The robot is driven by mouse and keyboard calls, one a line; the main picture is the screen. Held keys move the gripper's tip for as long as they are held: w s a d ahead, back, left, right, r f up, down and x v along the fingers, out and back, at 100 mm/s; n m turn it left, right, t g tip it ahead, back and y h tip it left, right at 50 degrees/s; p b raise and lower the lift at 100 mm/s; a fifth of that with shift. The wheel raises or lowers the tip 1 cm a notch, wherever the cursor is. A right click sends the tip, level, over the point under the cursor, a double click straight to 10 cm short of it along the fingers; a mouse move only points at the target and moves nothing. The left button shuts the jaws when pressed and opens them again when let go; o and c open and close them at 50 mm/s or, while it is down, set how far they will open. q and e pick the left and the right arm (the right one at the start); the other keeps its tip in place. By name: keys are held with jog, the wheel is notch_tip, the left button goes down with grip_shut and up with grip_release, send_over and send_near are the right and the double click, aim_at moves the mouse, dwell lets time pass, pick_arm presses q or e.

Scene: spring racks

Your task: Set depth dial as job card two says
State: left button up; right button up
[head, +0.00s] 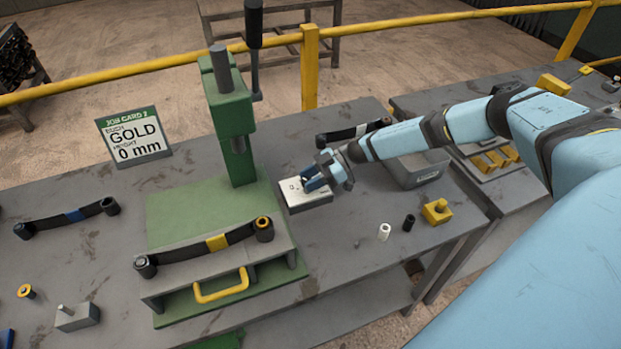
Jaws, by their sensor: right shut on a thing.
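The job card (134,137) stands upright at the back left of the bench and reads "JOB CARD 2", "GOLD", "0 mm". The depth dial (294,196) is a small box with a pale face, right of the green press; a "0" shows at its left. My right gripper (312,182) reaches in from the right and is shut on the dial's knob. The fingers hide the knob and most of the markings, so I cannot read its setting. My left gripper is not in view.
The green press (230,125) stands left of the dial, with a leaf spring with a gold band (217,242) in front. A grey bin (418,168) sits under my right arm. A white bush (384,231), a black bush (409,222) and a yellow block (436,211) stand at right.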

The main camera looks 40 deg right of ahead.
jog(key=shift+w+n+g, duration=0.15)
jog(key=shift+n+g, duration=0.55)
jog(key=shift+g, duration=0.1)
jog(key=shift+n+g+y+b, duration=0.3)
jog(key=shift+n+g+b, duration=0.2)
jog(key=shift+a+r+g, duration=0.1)
jog(key=shift+g, duration=0.2)
jog(key=o, duration=0.9)
jog(key=shift+d, duration=0.5)
jog(key=shift+r+b+v, duration=0.2)
jog(key=shift+b+v, duration=1.3)
jog(key=shift+v, duration=4.9)
jog(key=shift+a, duration=0.1)
